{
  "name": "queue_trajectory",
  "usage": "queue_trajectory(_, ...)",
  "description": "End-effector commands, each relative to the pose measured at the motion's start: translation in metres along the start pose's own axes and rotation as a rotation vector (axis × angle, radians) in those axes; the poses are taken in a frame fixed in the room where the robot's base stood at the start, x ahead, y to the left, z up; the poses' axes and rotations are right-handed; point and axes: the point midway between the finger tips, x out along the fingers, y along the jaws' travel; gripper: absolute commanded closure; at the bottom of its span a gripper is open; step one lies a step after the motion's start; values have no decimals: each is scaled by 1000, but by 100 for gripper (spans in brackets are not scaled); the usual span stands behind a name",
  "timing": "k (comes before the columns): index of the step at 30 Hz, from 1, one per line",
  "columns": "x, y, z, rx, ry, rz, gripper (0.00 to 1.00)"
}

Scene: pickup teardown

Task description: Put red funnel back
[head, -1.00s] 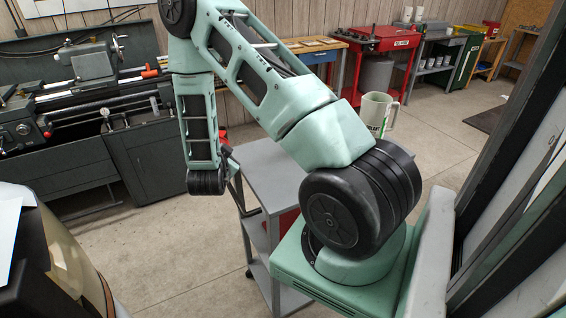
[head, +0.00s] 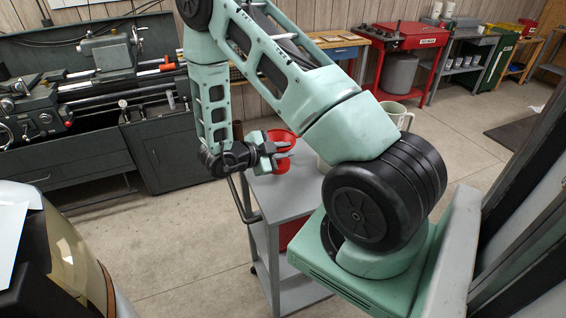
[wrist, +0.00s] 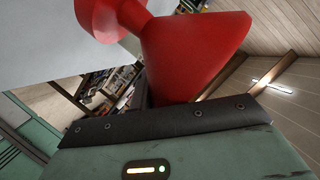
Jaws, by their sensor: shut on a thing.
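The red funnel (head: 281,150) is at my gripper (head: 279,154) in the head view, over the left part of a grey cart's top. In the wrist view the red funnel (wrist: 190,50) fills the upper middle, tilted, close above the dark edge of my gripper. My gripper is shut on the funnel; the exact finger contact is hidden.
The grey cart (head: 276,196) has a push handle on its left side. A white mug-like jug (head: 396,112) stands on it behind my arm. A lathe (head: 100,90) is at the left, a red workbench (head: 402,45) at the back. Floor between is clear.

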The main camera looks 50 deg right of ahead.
Motion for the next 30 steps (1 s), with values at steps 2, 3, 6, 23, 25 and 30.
queue_trajectory(2,2,3,4,-1,0,-1,100)
queue_trajectory(3,2,4,6,0,-1,-1,100)
queue_trajectory(6,5,9,11,-2,0,0,100)
queue_trajectory(23,16,30,36,1,-1,-2,100)
queue_trajectory(25,16,31,37,1,-1,-2,100)
queue_trajectory(30,16,32,37,0,-1,-2,63)
